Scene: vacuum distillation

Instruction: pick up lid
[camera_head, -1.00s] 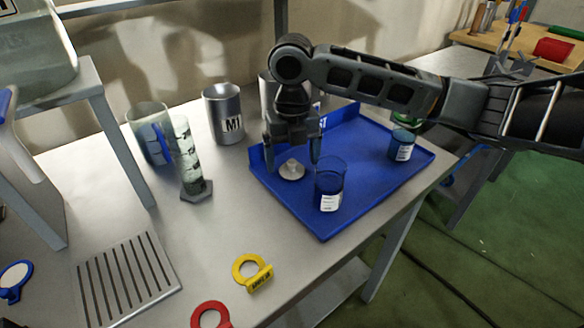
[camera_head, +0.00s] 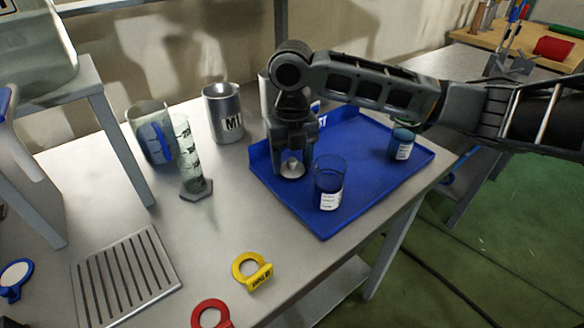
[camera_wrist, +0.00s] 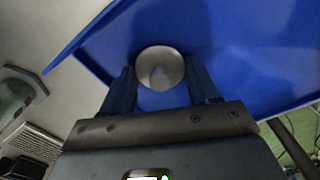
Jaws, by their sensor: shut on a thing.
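The lid (camera_head: 292,170) is a small, pale, round piece with a knob on top. It is at the left part of the blue tray (camera_head: 375,180), and I cannot tell whether it still touches the tray floor. My gripper (camera_head: 292,165) points down over it and is shut on it, with a finger on either side. In the wrist view the lid (camera_wrist: 160,68) shows as a light disc between the fingertips of my gripper (camera_wrist: 162,78). The fingers partly cover the knob in the head view.
A smaller blue jar (camera_head: 402,145) stands at the tray's right. A metal mug (camera_head: 223,113) and a graduated cylinder (camera_head: 190,160) stand to the left.

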